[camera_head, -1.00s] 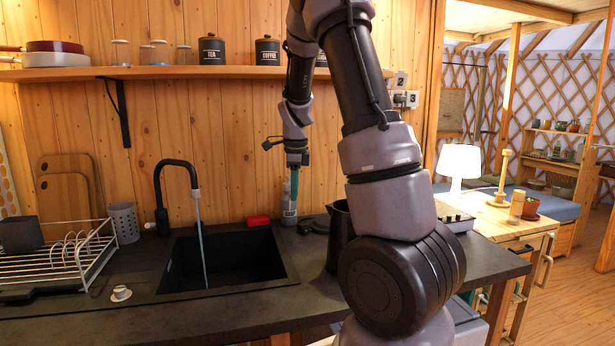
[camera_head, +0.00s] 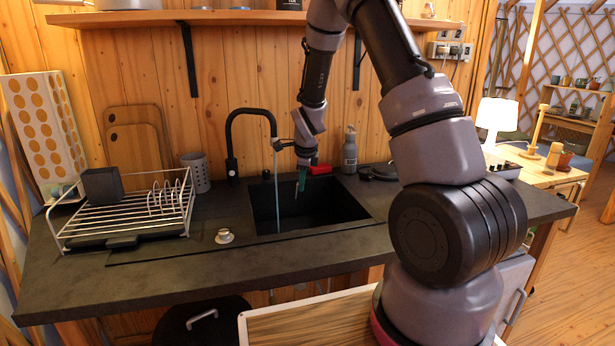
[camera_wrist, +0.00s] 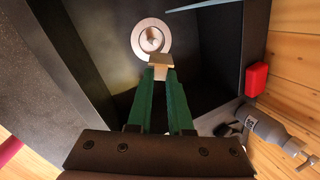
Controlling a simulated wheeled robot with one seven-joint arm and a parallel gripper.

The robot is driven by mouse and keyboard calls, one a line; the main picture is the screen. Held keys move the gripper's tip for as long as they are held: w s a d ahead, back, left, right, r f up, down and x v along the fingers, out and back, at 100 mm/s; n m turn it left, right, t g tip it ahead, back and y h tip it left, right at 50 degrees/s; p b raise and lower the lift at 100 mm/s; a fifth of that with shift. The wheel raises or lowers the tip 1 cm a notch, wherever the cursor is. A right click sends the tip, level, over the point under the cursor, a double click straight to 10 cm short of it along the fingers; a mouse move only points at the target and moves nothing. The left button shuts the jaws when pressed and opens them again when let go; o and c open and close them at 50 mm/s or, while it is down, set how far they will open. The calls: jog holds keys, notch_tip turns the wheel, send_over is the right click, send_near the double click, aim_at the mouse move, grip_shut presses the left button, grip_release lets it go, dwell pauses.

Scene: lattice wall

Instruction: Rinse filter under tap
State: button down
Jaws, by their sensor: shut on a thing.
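My gripper (camera_head: 301,186) hangs pointing down over the black sink (camera_head: 345,207), to the right of the water stream. In the wrist view its green fingers (camera_wrist: 161,72) are closed in on a small pale, block-like piece (camera_wrist: 160,64) at their tips. I take this piece to be the filter; its full shape is partly hidden by the fingers. The black tap (camera_head: 232,150) arches over the sink, and a thin bluish water stream (camera_head: 277,180) falls from it. The stream also shows at the top of the wrist view (camera_wrist: 200,4), apart from the held piece.
A round metal drain (camera_wrist: 137,40) lies in the sink floor. A red block (camera_head: 320,169) and a grey bottle (camera_head: 349,152) stand behind the sink. A dish rack (camera_head: 125,215) is at left, and a small white cup (camera_head: 224,235) sits on the front counter, which is otherwise mostly clear.

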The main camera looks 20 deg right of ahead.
jog(key=w+a+f, duration=0.2)
jog(key=w, duration=0.4)
jog(key=w+a+f, duration=0.3)
jog(key=w, duration=0.3)
dwell(0.4)
jog(key=shift+a, duration=0.1)
dwell(0.5)
jog(key=shift+a, duration=0.45)
jog(key=shift+d, duration=0.2)
dwell(1.1)
jog(key=shift+a, duration=0.25)
jog(key=shift+d, duration=0.25)
jog(key=shift+d, duration=0.4)
